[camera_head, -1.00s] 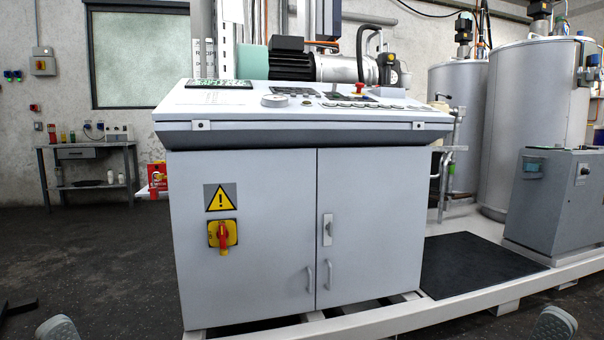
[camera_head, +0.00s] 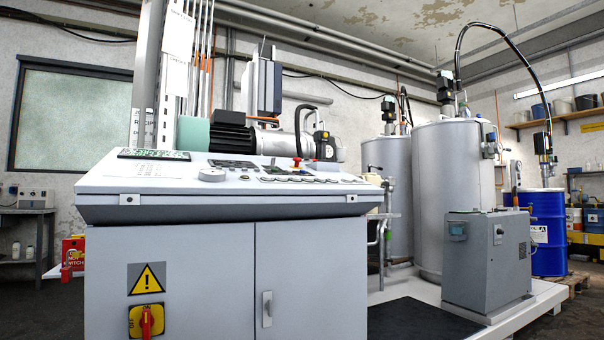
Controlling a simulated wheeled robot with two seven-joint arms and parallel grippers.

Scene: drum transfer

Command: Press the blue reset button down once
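A grey control console (camera_head: 175,212) stands in front of me, left of centre. Its sloped top carries a screen (camera_head: 153,154), a round grey dial (camera_head: 212,174), a red mushroom button (camera_head: 297,161) and a row of small buttons (camera_head: 292,179). These are seen at a shallow angle, and I cannot make out a blue reset button among them. A grey cabinet (camera_head: 487,265) to the right has a small teal panel and a dark knob on its front. Neither of my grippers is in view.
Two tall metal tanks (camera_head: 455,180) stand behind the grey cabinet, on a white platform (camera_head: 545,292). A dark mat (camera_head: 415,322) lies between console and cabinet. A blue drum (camera_head: 547,225) stands at the far right. A low bench (camera_head: 18,212) is at the left wall.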

